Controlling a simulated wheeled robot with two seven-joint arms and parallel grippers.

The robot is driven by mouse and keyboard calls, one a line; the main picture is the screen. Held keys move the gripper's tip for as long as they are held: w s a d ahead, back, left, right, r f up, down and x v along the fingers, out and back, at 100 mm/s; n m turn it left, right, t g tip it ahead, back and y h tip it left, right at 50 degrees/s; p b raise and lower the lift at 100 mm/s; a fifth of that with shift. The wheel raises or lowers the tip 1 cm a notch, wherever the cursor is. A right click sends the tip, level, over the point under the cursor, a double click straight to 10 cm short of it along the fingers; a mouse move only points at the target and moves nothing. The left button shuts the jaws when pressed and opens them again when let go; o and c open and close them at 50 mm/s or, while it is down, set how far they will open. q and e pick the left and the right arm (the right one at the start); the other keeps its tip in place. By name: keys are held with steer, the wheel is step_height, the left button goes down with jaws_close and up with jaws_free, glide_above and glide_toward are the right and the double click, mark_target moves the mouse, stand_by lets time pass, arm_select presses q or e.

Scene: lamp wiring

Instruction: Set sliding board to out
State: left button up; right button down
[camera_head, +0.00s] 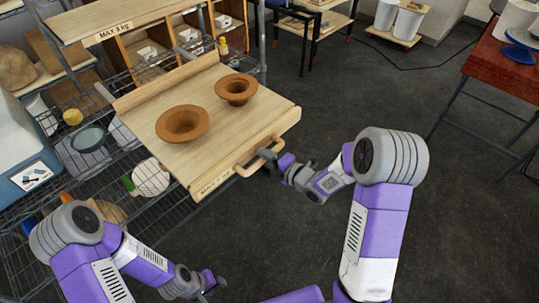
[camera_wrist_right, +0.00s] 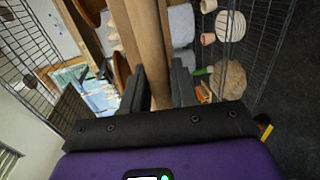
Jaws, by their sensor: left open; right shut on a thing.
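The sliding board (camera_head: 225,135) is a pale wooden panel that sticks out from the wire rack toward me. Two brown clay bowls, one nearer (camera_head: 182,123) and one farther (camera_head: 237,89), sit on it. A wooden bar handle (camera_head: 246,168) is on its front edge. My right gripper (camera_head: 268,156) is shut on the handle near its right end. The right wrist view shows the wood between the two dark fingers (camera_wrist_right: 161,88). My left gripper (camera_head: 214,283) is open and empty, low in the head view, apart from the board.
The wire rack (camera_head: 75,190) holds bowls and other items below and left of the board. A shelf plank marked "MAX 3 kg" (camera_head: 125,20) is above its back. A red table (camera_head: 515,70) stands at far right. The dark floor (camera_head: 370,100) right of the board is clear.

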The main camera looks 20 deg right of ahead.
steer(key=shift+s+d, duration=0.15)
steer(key=shift+s, duration=0.15)
steer(key=shift+f, duration=0.1)
steer(key=c, duration=1.2)
jaws_free()
steer(key=shift+o, duration=0.9)
steer(key=shift+s+d, duration=0.15)
steer(key=shift+s, duration=0.05)
steer(key=v, duration=0.7)
steer(key=shift+s+p, duration=0.2)
steer(key=shift+p, duration=0.15)
steer(key=shift+d, duration=0.1)
